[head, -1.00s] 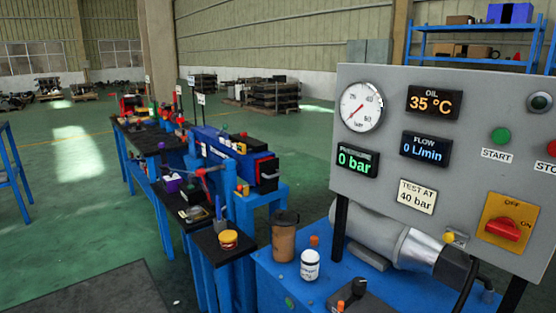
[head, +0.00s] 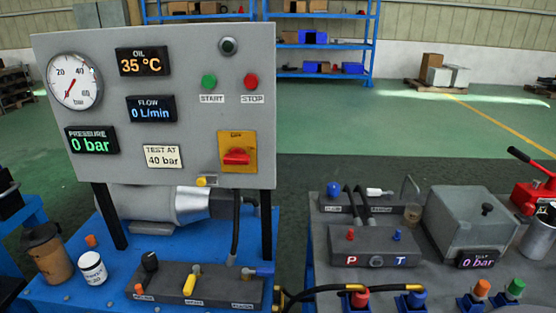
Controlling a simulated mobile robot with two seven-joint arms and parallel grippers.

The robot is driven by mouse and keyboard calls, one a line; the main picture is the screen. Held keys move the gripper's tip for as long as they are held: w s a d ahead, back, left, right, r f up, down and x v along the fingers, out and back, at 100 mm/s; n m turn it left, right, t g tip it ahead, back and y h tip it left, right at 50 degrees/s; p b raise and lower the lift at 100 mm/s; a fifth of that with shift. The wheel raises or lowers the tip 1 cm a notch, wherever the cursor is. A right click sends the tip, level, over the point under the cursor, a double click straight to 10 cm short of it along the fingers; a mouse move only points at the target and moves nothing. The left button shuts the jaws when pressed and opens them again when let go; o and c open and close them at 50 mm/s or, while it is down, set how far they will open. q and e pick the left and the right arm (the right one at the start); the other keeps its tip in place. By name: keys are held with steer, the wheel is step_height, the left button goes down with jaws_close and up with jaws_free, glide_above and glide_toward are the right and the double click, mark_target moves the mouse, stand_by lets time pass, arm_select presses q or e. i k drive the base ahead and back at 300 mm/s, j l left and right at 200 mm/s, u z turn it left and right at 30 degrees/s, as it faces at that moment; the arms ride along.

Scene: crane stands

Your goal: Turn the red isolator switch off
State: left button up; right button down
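The red isolator switch (head: 237,157) is mounted on a yellow plate (head: 236,140) at the lower right of the grey control panel (head: 200,60) in the head view. Its red handle lies roughly horizontal. A small label at the top of the plate reads OFF as far as I can make out; any ON label at the right is not legible now. Neither of my grippers is in view, and nothing touches the switch.
A green START button (head: 209,81) and red STOP button (head: 250,81) sit above the switch. Below are a blue bench (head: 190,290) with a lever manifold (head: 200,288), brown cup (head: 45,252) and white jar (head: 92,268). A grey block (head: 465,222) stands on the right bench.

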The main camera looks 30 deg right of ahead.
mark_target(237, 155)
steer(key=z, duration=0.75)
steer(key=l+z, duration=0.1)
steer(key=l, duration=0.45)
